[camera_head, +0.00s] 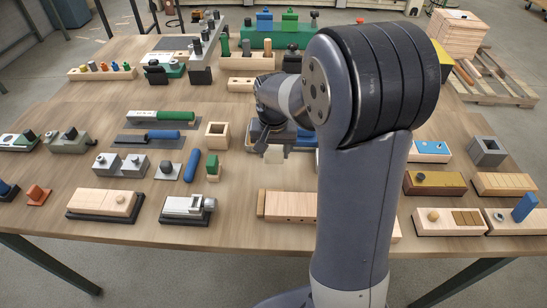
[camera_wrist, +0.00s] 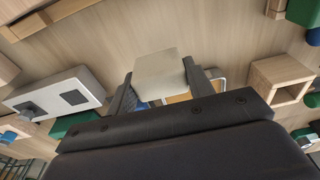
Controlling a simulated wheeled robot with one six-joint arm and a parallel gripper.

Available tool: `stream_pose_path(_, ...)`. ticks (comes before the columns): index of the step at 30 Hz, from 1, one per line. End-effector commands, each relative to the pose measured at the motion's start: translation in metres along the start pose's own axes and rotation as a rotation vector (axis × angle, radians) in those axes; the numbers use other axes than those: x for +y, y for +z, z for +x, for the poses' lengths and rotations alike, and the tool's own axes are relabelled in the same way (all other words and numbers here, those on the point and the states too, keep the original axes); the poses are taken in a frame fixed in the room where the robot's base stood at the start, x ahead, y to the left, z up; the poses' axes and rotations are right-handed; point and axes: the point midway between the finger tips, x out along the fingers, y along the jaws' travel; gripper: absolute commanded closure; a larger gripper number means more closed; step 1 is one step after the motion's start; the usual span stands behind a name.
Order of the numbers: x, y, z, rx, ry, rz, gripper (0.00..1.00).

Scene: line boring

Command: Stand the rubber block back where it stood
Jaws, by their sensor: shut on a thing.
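A pale, cream-coloured block (camera_head: 274,154), which looks like the rubber block, is held between the fingers of my gripper (camera_head: 272,143). It hangs over the middle of the table, in front of a blue-and-grey fixture (camera_head: 300,138) partly hidden by my arm. In the wrist view the block (camera_wrist: 160,66) sits between the two dark fingers of my gripper (camera_wrist: 158,82), its far end sticking out past the tips. I cannot tell how high the block is above the wood. No marked standing place for it is clear in either view.
An open square wooden box (camera_head: 217,136) stands left of the gripper, beside a small green-topped block (camera_head: 213,168). A long drilled wooden bar (camera_head: 290,206) lies in front. Bare table (camera_head: 238,185) shows between them. My arm hides part of the right side.

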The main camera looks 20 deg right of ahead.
Motion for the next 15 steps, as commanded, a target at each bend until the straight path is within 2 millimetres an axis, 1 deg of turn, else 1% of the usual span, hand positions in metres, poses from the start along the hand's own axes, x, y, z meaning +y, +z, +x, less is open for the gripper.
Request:
stream_pose_path(3, 0.000, 0.003, 0.018, -0.004, 0.002, 0.000, 0.78)
stream_pose_path(7, 0.000, 0.005, 0.032, -0.003, 0.001, 0.000, 0.78)
stream_pose_path(15, 0.000, 0.005, 0.035, 0.000, 0.000, 0.000, 0.78)
